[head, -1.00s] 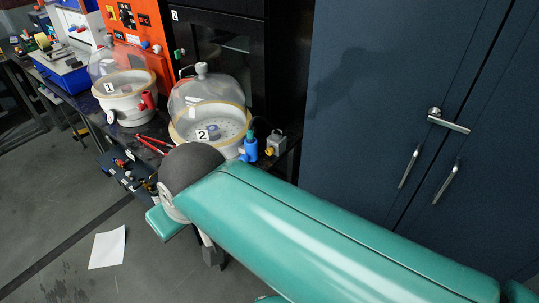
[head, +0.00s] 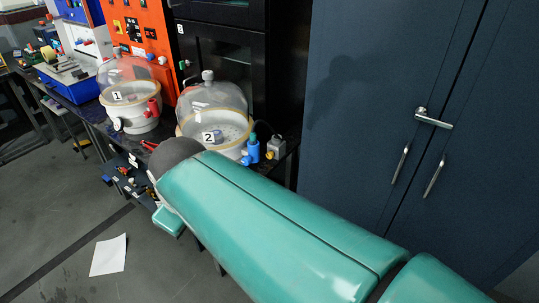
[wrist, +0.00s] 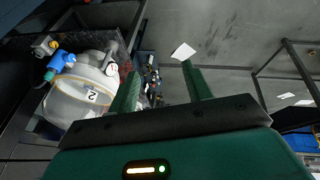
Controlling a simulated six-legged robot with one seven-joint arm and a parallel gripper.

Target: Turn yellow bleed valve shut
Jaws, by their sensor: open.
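A small yellow knob (head: 270,155), seemingly the bleed valve, shows by a grey box (head: 276,145) right of bell jar 2 (head: 212,112). In the wrist view a yellow spot (wrist: 53,44) shows beside the same grey box at upper left. A blue valve (head: 254,148) stands between the jar and the box; it is also in the wrist view (wrist: 60,62). The knob's exact turn position is too small to tell. My gripper (wrist: 160,80) is open and empty, its two green fingers apart, with jar 2 to their left. In the head view my arm hides most of it.
Bell jar 1 (head: 124,82) with a red valve (head: 153,107) stands left of jar 2 on the dark bench. A dark cabinet is behind, and a blue locker (head: 350,120) is at right. A white sheet (head: 108,255) lies on open floor.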

